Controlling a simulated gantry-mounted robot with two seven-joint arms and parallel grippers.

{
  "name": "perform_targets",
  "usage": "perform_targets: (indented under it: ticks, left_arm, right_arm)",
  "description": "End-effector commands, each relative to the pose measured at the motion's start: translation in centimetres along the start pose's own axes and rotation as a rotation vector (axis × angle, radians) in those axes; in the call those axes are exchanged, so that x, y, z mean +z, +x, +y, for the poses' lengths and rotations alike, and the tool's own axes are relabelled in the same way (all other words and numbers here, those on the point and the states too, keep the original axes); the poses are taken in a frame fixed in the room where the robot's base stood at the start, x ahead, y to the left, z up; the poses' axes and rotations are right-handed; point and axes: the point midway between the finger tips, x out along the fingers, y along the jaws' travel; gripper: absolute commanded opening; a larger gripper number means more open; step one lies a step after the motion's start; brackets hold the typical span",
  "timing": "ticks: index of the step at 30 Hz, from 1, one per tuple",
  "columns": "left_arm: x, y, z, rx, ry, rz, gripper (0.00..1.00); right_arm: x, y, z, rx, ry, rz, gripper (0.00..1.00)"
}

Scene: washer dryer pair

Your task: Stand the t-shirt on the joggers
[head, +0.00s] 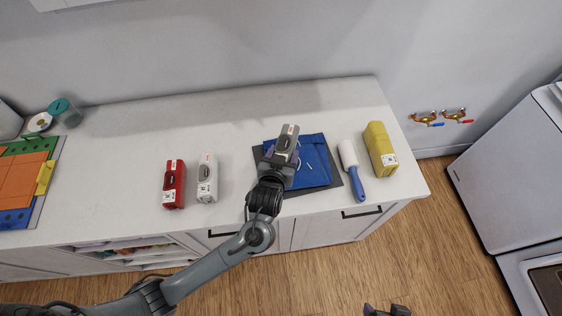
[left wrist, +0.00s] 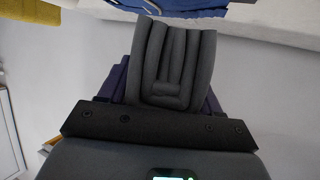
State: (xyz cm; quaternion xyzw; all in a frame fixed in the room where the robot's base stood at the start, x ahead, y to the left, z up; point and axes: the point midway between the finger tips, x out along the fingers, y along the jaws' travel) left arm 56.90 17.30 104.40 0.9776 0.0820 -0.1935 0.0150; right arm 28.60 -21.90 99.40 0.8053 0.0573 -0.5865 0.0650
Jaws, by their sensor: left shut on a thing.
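A grey folded bundle with a pale label, which I take for the t-shirt (head: 290,134), is held in my left gripper (head: 279,163). In the left wrist view its folded layers (left wrist: 176,60) show between the dark purple fingers. A blue flat-folded garment with small white marks, which I take for the joggers (head: 316,168), lies on a dark grey mat (head: 259,154). The grey bundle overlaps the back left part of the blue garment in the head view. I cannot tell whether they touch. A dark piece of my right gripper (head: 387,310) shows at the bottom edge.
A red bundle (head: 173,185) and a white one (head: 208,178) stand left of the mat. A blue-handled lint roller (head: 353,172) and a yellow bundle (head: 381,150) are to its right. A coloured folding board (head: 26,178) and a teal-lidded jar (head: 66,113) are far left.

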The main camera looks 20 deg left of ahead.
Motion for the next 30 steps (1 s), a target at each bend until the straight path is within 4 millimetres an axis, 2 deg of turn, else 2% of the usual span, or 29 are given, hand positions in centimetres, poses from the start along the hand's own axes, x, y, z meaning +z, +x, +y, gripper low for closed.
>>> perform_targets:
  ticks: [7,15,23,24,29,30]
  left_arm:
    - [0.8,0.6,-0.8,0.0,0.001,0.0,0.28]
    - [3.7,1.8,-0.7,0.001,0.001,-0.001,0.28]
    - [4.1,1.9,-0.7,0.002,-0.001,0.001,0.28]
    - [4.1,1.9,-0.7,0.001,0.0,-0.001,0.65]
    - [4.1,1.9,-0.7,0.001,0.0,-0.001,0.89]
    - [4.1,1.9,-0.7,0.001,0.0,-0.001,0.89]
  right_arm:
    - [0.0,0.1,-0.1,-0.003,0.004,0.001,0.81]
    - [0.0,0.4,-0.2,-0.006,0.009,0.001,0.81]
    - [0.0,0.4,-0.2,-0.006,0.008,0.001,0.81]
    - [0.0,0.4,-0.2,-0.006,0.008,0.001,0.81]
    - [0.0,0.4,-0.1,-0.005,0.007,0.001,0.81]
    - [0.1,0.4,-0.1,-0.004,0.006,0.001,0.81]
